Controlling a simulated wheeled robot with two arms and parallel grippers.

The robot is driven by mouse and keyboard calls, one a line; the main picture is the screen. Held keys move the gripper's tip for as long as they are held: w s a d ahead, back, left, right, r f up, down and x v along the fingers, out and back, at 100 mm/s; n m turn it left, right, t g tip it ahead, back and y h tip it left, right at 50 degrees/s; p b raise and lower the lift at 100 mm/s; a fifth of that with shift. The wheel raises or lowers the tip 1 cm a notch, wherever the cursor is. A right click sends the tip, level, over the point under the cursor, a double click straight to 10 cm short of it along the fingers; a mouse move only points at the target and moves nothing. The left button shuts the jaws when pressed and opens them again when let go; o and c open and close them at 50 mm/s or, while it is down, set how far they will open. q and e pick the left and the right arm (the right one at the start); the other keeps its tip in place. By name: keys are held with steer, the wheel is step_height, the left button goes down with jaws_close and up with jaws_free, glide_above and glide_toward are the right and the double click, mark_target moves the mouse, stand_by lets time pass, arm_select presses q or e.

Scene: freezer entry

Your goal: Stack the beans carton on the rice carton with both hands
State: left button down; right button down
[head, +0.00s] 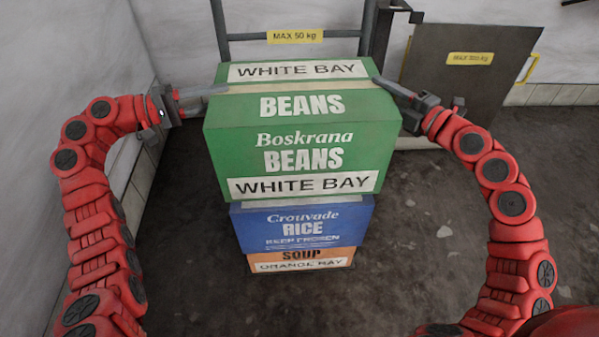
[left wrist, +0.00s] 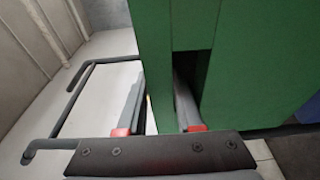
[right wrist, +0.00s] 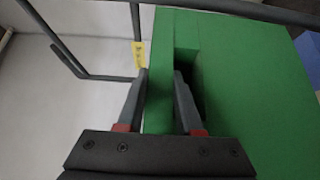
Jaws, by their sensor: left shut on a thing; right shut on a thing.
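The green beans carton (head: 300,125) is in the middle of the head view, above the blue rice carton (head: 303,225). Whether the two touch cannot be told from this angle. My left gripper (head: 205,92) is at the beans carton's left side. In the left wrist view, its fingers (left wrist: 160,105) are shut on the carton wall, one inside the hand hole. My right gripper (head: 392,88) is at the carton's right side. In the right wrist view, its fingers (right wrist: 160,100) pinch the wall at the other hand hole. The rice carton's top is mostly hidden.
An orange soup carton (head: 300,260) lies under the rice carton. A metal trolley frame (head: 295,36) with a yellow weight label stands behind. A dark panel (head: 465,65) with another label is at the back right. A white wall is close on the left. The floor at right is clear.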

steer(key=shift+d+f, duration=0.1)
